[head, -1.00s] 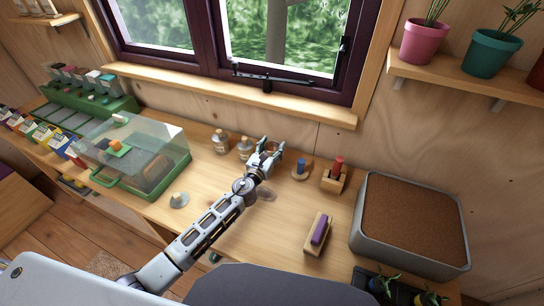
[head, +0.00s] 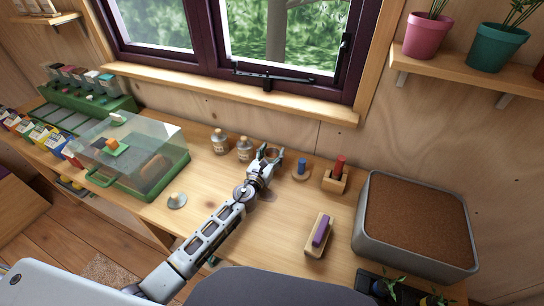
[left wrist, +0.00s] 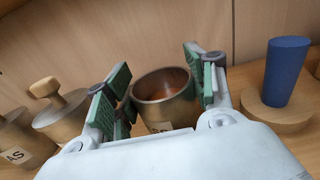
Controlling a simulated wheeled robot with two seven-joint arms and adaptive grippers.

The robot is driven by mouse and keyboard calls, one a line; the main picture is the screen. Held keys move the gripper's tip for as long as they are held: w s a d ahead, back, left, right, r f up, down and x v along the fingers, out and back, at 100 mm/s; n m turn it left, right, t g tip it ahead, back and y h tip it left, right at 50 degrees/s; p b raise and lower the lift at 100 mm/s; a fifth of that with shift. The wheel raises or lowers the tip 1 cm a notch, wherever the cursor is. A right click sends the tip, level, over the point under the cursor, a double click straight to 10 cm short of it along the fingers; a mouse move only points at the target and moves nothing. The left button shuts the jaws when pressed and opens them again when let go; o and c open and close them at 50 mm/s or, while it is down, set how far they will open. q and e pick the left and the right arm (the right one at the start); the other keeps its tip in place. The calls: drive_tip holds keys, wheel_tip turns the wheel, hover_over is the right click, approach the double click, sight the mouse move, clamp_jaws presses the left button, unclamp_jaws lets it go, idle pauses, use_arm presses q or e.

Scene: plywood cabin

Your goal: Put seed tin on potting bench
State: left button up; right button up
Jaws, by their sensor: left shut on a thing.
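A round open metal tin with a pale label (left wrist: 163,98) is between the two green-padded fingers of my left gripper (left wrist: 160,92) in the left wrist view. I take it as the seed tin; its label is mostly hidden by the gripper body. In the head view my left gripper (head: 271,156) is shut on the tin, whose brown rim (head: 272,153) shows between the fingertips. I cannot tell whether the tin's base touches the wood. The potting bench (head: 290,222) is the light wooden top under the arm. My right gripper is not in view.
Two stoppered jars (head: 219,142) stand left of the gripper. A blue peg on a round base (head: 301,169) and a red peg in a block (head: 336,176) stand right. A brush (head: 320,234), soil tray (head: 415,225) and clear-lidded box (head: 130,155) surround bare bench.

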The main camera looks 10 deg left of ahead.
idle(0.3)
use_arm(q)
drive_tip(key=shift+f, duration=0.15)
drive_tip(key=o, duration=1.1)
drive_tip(key=shift+r, duration=0.2)
